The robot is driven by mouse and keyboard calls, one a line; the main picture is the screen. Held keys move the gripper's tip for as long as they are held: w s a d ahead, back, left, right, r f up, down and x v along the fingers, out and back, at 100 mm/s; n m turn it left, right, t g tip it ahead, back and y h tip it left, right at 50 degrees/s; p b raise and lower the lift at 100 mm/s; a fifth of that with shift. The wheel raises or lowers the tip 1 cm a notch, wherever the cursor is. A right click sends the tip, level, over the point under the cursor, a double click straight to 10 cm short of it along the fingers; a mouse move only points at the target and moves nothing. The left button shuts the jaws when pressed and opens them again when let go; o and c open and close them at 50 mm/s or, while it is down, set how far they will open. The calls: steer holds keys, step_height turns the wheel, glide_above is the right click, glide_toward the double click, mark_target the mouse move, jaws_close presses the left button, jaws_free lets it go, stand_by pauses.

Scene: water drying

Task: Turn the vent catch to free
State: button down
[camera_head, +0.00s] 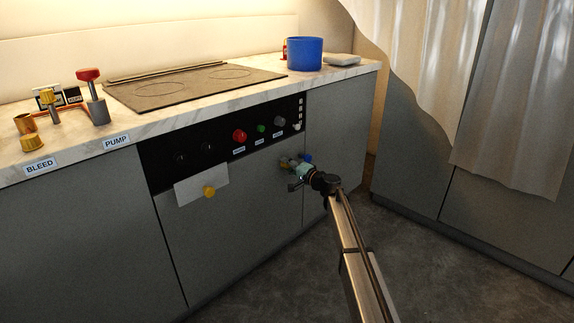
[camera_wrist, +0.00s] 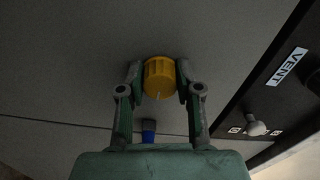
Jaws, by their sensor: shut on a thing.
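A yellow ribbed knob (camera_wrist: 159,77) with a pale pointer line sits on the grey cabinet front. My gripper (camera_wrist: 160,82) is shut on it, one finger on each side. In the head view my gripper (camera_head: 299,172) is at the cabinet front, right of the black control panel's lower edge; the held knob is hard to make out there. A white label reading VENT (camera_wrist: 287,67) is on the black panel, with a pale rounded knob (camera_wrist: 255,128) nearby between small white marks. The pale knob also shows in the head view (camera_head: 297,126). No label shows beside the yellow knob.
A blue knob (camera_wrist: 148,130) is close to my gripper in the wrist view. The panel carries a red knob (camera_head: 239,135) and a green button (camera_head: 262,128). Another yellow knob (camera_head: 209,191) is on a white plate. A blue pot (camera_head: 305,53) stands on the counter.

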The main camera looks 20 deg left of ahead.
steer(key=shift+w+a, duration=0.1)
steer(key=c, duration=0.8)
jaws_free()
steer(key=shift+o, duration=0.2)
steer(key=v, duration=1.2)
